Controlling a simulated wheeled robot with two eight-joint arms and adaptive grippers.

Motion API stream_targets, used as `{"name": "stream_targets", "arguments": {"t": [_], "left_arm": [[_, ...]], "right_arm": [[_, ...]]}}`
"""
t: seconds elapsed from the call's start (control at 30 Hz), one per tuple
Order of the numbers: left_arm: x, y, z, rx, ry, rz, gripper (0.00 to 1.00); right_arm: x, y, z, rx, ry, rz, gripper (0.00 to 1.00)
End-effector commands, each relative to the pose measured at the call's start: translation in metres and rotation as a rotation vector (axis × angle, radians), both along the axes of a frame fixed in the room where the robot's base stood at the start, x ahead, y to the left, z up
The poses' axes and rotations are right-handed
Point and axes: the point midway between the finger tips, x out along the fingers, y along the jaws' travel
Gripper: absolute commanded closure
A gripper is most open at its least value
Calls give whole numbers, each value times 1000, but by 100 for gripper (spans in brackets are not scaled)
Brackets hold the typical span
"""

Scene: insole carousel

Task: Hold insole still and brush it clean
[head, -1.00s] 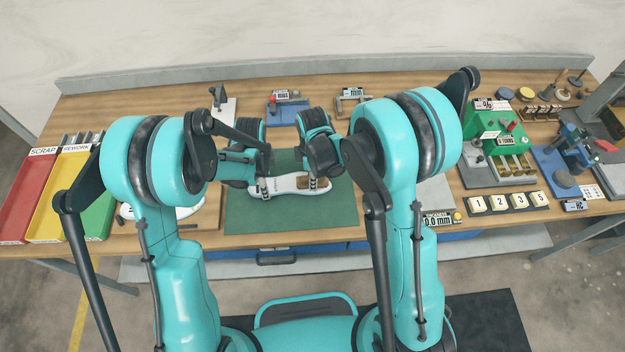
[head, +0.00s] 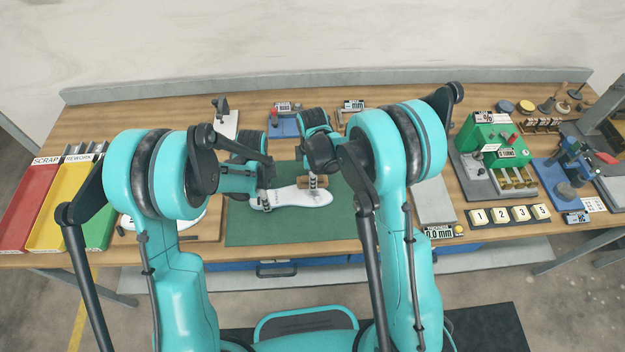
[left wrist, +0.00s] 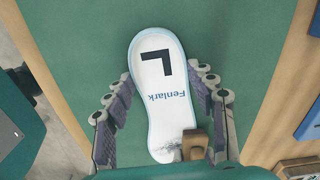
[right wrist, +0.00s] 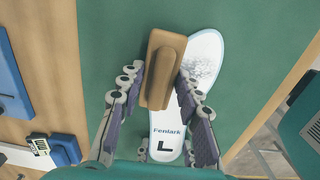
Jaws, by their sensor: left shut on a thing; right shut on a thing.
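The white insole (head: 290,199) lies flat on the green mat (head: 280,230). It bears a black L and the word Fenlark, seen in the left wrist view (left wrist: 160,70). Grey specks mark its other end in the right wrist view. My left gripper (head: 266,199) is shut on the insole near its left end in the head view, a finger on each side. My right gripper (head: 313,182) is shut on a brown wooden brush (right wrist: 163,70). The brush overlaps the insole's edge beside the specks in the right wrist view; contact of the bristles is hidden.
Red, yellow and green bins (head: 62,205) stand at the left. Blue fixtures (head: 283,122) stand behind the mat. A grey plate with a gauge display (head: 439,232), numbered blocks (head: 510,214) and a green machine (head: 490,140) stand to the right. The mat's front part is clear.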

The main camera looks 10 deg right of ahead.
Motion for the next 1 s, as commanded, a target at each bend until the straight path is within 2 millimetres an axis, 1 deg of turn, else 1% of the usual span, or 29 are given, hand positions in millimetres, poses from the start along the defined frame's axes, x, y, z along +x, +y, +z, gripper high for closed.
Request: {"name": "stream_targets", "arguments": {"t": [0.07, 0.33, 0.57, 0.83, 1.0], "left_arm": [[-1, 0, 0, 0, 1, -2, 72], [-1, 0, 0, 0, 1, -2, 72], [-1, 0, 0, 1, 1, -1, 72], [0, 0, 0, 0, 1, -1, 72], [0, 0, 0, 0, 1, -1, 72]], "right_arm": [[-1, 0, -1, -1, -4, 0, 89], [-20, 1, 1, 0, -1, 1, 89], [-26, 2, 1, 0, -1, 0, 89], [-44, 3, 0, 0, -1, 0, 89], [-49, 3, -1, 0, 0, 0, 89]]}}
